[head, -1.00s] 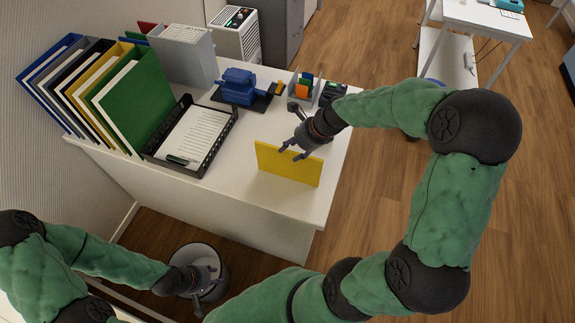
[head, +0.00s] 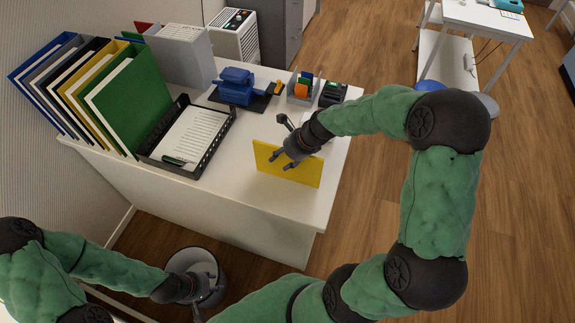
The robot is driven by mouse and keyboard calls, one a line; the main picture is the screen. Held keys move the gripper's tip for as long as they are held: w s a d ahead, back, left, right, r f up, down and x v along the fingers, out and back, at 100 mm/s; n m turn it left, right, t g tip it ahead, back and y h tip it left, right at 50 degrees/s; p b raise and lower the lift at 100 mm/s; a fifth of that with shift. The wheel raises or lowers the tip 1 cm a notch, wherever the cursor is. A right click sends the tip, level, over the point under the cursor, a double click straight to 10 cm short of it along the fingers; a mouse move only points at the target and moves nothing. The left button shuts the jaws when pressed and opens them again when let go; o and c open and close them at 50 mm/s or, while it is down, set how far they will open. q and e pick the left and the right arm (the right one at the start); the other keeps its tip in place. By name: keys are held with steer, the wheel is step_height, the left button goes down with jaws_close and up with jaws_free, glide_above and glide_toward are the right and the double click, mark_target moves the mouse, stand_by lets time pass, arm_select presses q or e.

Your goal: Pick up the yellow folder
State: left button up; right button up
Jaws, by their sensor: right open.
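The yellow folder (head: 300,174) stands on its long edge near the front right of the white desk in the head view. My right gripper (head: 280,163) is open at the folder's top edge, its fingers overlapping the folder's upper left part in the picture. I cannot tell whether the fingers touch it or straddle it. My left gripper (head: 199,305) is low at the bottom left, in front of the desk and over a round bin; its finger opening is not clear.
Several upright binders (head: 128,105) stand at the desk's left, beside a black paper tray (head: 208,150). A blue device (head: 238,88), a small organizer (head: 303,90) and a black item (head: 333,93) are at the back. A round bin (head: 190,262) stands on the floor. Desk space left of the folder is clear.

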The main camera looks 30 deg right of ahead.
steer(key=shift+f, duration=0.15)
jaws_close()
stand_by(0.4)
steer(key=r+p, duration=0.1)
steer(key=r, duration=0.1)
steer(key=r+p, duration=0.2)
steer(key=shift+s+d+r, duration=0.2)
steer(key=shift+r, duration=0.2)
steer(key=s+d+r+p, duration=0.3)
steer(key=s+d+r, duration=0.3)
steer(key=s, duration=0.6)
step_height(320, 180, up, 2)
steer(key=shift+r+p, duration=0.25)
steer(key=shift+p, duration=0.1)
